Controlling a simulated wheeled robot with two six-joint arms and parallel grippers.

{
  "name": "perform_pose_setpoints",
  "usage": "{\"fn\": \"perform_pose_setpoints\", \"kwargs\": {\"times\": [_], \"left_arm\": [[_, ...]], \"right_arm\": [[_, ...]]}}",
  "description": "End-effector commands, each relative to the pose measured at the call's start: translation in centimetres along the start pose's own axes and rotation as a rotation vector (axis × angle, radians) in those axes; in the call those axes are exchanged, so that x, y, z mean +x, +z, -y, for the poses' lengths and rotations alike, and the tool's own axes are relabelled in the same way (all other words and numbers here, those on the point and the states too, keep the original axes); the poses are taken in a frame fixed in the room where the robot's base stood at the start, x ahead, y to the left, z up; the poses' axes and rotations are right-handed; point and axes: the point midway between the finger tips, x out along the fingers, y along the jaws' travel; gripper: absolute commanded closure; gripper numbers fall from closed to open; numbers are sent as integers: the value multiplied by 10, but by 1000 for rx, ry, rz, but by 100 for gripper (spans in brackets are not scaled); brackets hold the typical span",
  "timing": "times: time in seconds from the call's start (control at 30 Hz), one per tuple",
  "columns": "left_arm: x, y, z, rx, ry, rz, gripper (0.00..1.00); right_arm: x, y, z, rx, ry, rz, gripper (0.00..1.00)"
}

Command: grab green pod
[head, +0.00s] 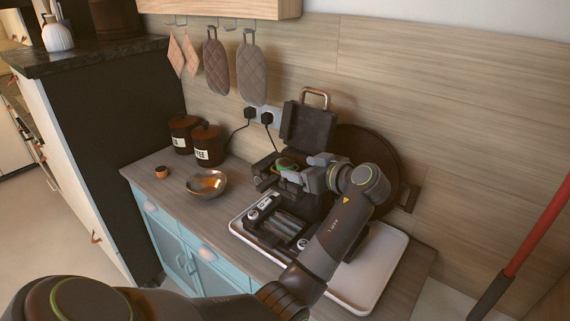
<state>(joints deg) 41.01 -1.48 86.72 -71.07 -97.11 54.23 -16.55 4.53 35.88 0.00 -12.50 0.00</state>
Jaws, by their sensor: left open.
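A small green, round-topped thing (286,163), which looks like the green pod, shows at the dark coffee machine (305,124) whose lid stands raised. My left gripper (280,173) reaches in from the right side of the machine, with its fingers around or just in front of the green thing. The gripper is open. I cannot tell whether the fingers touch it, as the gripper hides part of it and of the machine. My right gripper is out of view.
A round dark board (378,155) leans on the wall. Oven mitts (251,75) hang above.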

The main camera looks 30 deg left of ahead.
Motion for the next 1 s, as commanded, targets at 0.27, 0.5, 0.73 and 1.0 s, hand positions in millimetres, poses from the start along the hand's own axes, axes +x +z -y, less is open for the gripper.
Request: {"fn": "perform_pose_setpoints", "kwargs": {"times": [0.27,0.5,0.73,1.0], "left_arm": [[33,-7,1,4,-3,-3,31],[47,-3,0,0,0,-1,31],[47,-3,0,0,0,0,42],[46,-3,0,0,0,0,77]], "right_arm": [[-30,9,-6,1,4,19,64],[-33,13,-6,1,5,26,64],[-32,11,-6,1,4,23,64],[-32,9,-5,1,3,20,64]]}}
